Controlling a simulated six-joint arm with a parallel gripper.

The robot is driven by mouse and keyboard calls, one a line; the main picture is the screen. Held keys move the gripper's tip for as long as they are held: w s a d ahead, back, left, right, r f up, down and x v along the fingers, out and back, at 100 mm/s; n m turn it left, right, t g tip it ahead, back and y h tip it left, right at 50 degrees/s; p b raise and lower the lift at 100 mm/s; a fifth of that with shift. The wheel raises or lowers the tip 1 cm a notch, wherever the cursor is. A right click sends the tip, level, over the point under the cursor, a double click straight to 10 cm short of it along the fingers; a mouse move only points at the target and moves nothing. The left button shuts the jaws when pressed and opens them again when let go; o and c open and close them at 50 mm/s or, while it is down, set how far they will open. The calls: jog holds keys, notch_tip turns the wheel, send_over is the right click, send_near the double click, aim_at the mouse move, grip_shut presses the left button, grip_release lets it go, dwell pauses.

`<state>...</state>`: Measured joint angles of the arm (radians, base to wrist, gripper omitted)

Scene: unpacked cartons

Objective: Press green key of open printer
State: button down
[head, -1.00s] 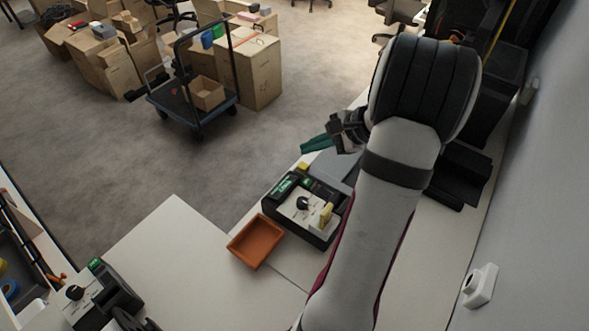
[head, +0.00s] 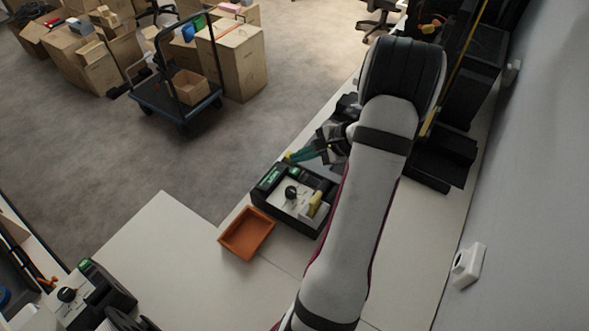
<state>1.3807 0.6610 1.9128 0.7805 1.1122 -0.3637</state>
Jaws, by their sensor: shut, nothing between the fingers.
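A black printer (head: 262,196) with a pale top panel stands on the white counter in the middle of the head view. It has a black knob, a yellowish part at its right and a small green-lit patch (head: 269,176) at its far left corner. A similar printer (head: 122,293) stands at the lower left, also with a knob and a green patch (head: 84,264). I cannot tell which printer is open, nor make out a green key for certain. My gripper (head: 299,155), with teal fingers, is shut and empty, just beyond the middle printer's far edge. Contact cannot be told.
An orange tray (head: 247,234) lies just in front of the middle printer. My arm covers the counter to its right. Black equipment (head: 443,160) stands at the far right near the wall. A trolley and cartons stand on the floor behind.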

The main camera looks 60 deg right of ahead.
aim_at(295, 172)
jog(key=shift+f, duration=0.8)
dwell(1.4)
jog(key=shift+f, duration=0.4)
